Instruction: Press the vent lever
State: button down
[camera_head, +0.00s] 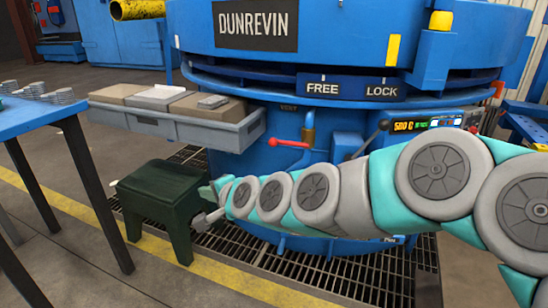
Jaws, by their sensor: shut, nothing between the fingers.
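A blue round furnace (240,65) with a DUNREVIN plate fills the middle. On its front, a red lever (288,143) sticks out left from a brass-coloured fitting (308,130), below a small label too blurred to read for certain. A second lever with a dark knob (383,125) sits further right, by the display. I cannot tell for sure which is the vent lever. My arm reaches in from the right, and my gripper (203,218) is at its left end, shut and empty, below and left of the red lever and apart from it, near the green stool.
A dark green stool (155,187) stands close to my gripper. A grey tray (180,125) with boxes juts from the furnace at left. A blue table (35,115) stands at far left. Floor grating (345,280) lies beneath my arm. A lit display (425,124) is at right.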

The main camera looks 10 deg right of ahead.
jog(key=w+d+m+t+h+b, duration=0.1)
jog(key=w+d+m+t+h, duration=0.15)
jog(key=w+m, duration=0.35)
jog(key=w+d+m+t+h, duration=0.2)
jog(key=w+m+t+h, duration=0.15)
jog(key=w+m, duration=0.3)
jog(key=d+f+m+g+h+b, duration=0.1)
jog(key=d+f+m+h, duration=0.6)
jog(key=d+m+h, duration=0.2)
jog(key=d+m, duration=0.2)
jog(key=m, duration=0.1)
jog(key=shift+w+b, duration=0.3)
jog(key=shift+w+f, duration=0.1)
jog(key=w+d+r+p, duration=0.1)
jog(key=w+d+r, duration=0.1)
jog(key=w, duration=0.8)
jog(key=shift+w+d+r, duration=0.35)
jog(key=shift+w+d, duration=0.05)
jog(key=shift+d, duration=0.05)
